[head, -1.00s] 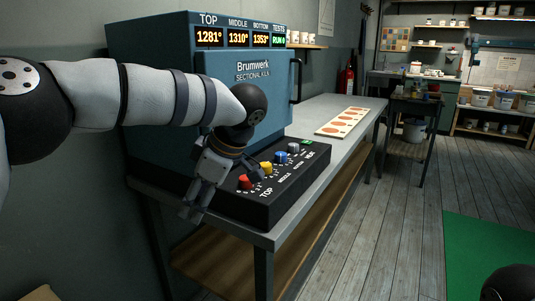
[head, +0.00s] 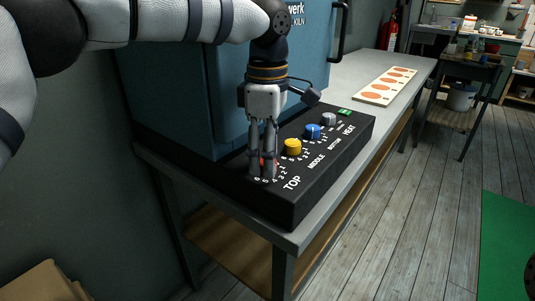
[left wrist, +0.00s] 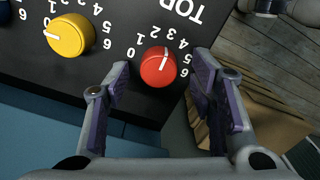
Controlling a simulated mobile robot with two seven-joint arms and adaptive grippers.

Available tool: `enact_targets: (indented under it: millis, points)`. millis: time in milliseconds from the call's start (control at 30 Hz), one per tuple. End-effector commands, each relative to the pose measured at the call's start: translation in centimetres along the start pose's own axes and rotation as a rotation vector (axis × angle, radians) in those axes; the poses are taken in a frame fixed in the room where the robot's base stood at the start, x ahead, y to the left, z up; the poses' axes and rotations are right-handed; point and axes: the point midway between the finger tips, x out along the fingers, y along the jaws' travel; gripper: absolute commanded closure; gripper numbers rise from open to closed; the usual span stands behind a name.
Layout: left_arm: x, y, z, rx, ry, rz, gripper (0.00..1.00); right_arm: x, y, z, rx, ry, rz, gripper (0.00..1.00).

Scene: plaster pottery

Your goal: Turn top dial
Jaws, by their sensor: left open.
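The top dial is a red knob with a white pointer line, next to the word TOP on the black control panel (head: 283,205). In the left wrist view the red top dial (left wrist: 158,66) lies just beyond and between my fingertips. In the head view the red top dial (head: 263,163) is mostly hidden behind my fingers. My left gripper (head: 263,176) points down over it, open, with its fingers on either side; I cannot tell whether they touch it. My left gripper also shows in the left wrist view (left wrist: 160,85). My right gripper is not in view.
The yellow dial (left wrist: 70,35) is close beside the red one. A blue dial (head: 313,131) and a grey dial (head: 329,119) follow along the panel. The blue kiln (head: 180,100) stands right behind. A board with orange discs (head: 388,86) lies farther along the grey bench (head: 350,75).

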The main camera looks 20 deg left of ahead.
Motion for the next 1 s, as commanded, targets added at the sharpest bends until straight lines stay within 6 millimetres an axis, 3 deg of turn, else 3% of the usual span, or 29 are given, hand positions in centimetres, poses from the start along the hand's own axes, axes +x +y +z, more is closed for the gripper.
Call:
enact_targets:
  millis: [333, 533, 1000]
  points:
    - [0.8, 0.0, 0.0, 0.000, 0.000, 0.001, 0.52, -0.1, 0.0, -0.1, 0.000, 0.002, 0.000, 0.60]
    - [0.7, 0.0, 0.0, 0.000, 0.000, 0.001, 0.97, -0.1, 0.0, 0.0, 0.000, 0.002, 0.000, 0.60]
    - [0.5, -0.1, 0.0, -0.098, 0.000, 0.002, 0.98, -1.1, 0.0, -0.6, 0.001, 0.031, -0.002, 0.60]
